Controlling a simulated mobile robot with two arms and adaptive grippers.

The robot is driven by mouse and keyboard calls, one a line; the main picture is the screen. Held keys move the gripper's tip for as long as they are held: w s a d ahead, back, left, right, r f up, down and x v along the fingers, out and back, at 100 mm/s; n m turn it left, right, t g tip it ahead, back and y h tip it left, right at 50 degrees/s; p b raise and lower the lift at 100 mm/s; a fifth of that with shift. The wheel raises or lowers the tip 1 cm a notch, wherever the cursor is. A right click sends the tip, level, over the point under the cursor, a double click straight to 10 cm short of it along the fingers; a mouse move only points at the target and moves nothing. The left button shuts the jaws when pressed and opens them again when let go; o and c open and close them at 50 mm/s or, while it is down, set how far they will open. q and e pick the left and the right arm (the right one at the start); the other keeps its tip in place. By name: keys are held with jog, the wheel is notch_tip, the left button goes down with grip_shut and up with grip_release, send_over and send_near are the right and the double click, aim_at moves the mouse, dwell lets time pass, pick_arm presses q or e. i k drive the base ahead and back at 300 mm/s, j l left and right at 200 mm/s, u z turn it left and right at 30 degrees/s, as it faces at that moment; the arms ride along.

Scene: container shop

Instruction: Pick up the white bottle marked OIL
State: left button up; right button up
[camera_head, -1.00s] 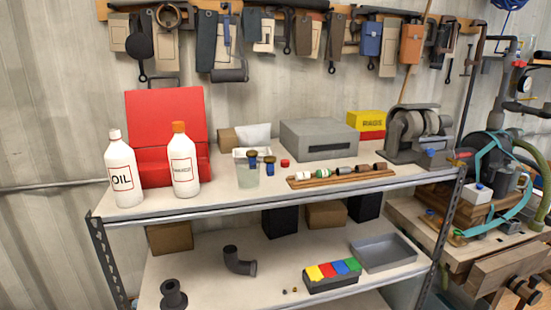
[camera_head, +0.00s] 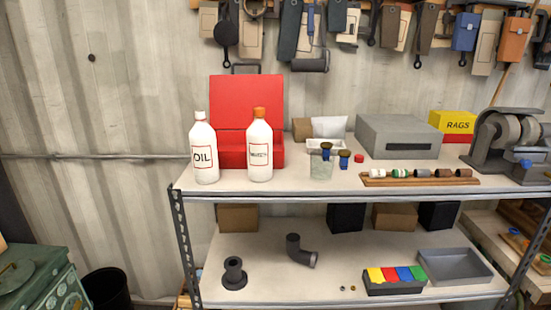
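The white bottle marked OIL (camera_head: 204,148) stands upright on the top shelf (camera_head: 300,182), near its left end. It has a white cap and a red-framed label facing me. A second white bottle with an orange cap (camera_head: 259,146) stands just to its right, with a small gap between them. An open red case (camera_head: 247,97) stands behind both bottles. Neither of my grippers shows in the head view.
The shelf's left post (camera_head: 183,240) is near the OIL bottle. A black bin (camera_head: 107,289) and green machine (camera_head: 40,280) stand at lower left.

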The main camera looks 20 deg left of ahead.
aim_at(202, 137)
jog(key=l+u, duration=0.1)
jog(key=u, duration=0.4)
jog(key=i+l+u, duration=0.1)
jog(key=u, duration=0.35)
